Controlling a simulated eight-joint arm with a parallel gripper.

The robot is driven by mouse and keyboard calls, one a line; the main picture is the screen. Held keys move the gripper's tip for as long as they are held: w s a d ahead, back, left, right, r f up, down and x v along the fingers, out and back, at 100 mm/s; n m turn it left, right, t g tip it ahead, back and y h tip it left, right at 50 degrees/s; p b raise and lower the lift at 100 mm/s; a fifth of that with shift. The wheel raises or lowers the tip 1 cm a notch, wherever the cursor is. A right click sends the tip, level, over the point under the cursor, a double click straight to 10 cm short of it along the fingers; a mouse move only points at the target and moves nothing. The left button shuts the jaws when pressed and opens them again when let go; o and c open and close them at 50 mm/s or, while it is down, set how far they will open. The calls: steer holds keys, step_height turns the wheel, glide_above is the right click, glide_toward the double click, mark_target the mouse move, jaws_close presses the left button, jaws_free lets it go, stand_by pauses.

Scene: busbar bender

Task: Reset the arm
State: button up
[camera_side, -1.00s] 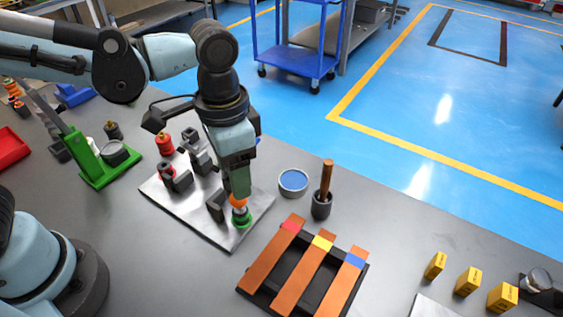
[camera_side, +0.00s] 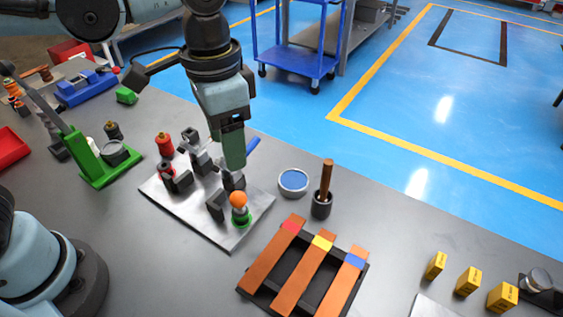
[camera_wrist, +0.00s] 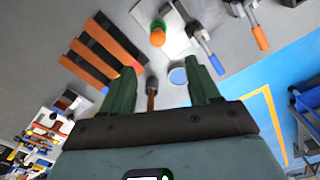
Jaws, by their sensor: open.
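My gripper (camera_side: 235,160) hangs fingers down above the metal plate (camera_side: 230,240). In the wrist view my gripper (camera_wrist: 160,82) has its two green fingers spread wide, with nothing between them. A green-based piece with an orange ball top (camera_side: 239,200) stands near the front corner of the plate, below and apart from my fingers. It also shows in the wrist view as an orange ball on a green base (camera_wrist: 157,38). Grey clamp blocks (camera_side: 215,205) and a red-topped piece (camera_side: 165,144) also stand on the plate.
Copper bars (camera_side: 305,273) with red, yellow and blue marks lie on a black rack. A blue-filled dish (camera_side: 293,182) and a cup with a brown handle (camera_side: 322,205) stand near the plate. A green lever tool (camera_side: 95,165) stands left. Yellow blocks (camera_side: 468,281) stand right.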

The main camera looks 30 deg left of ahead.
steer(key=a+f+n+t, duration=0.2)
steer(key=a+n+t, duration=0.1)
steer(key=a, duration=0.5)
steer(key=a+f+n+t, duration=0.2)
steer(key=a+t, duration=0.2)
steer(key=a, duration=0.4)
steer(key=shift+w+n, duration=0.2)
steer(key=shift+n, duration=0.2)
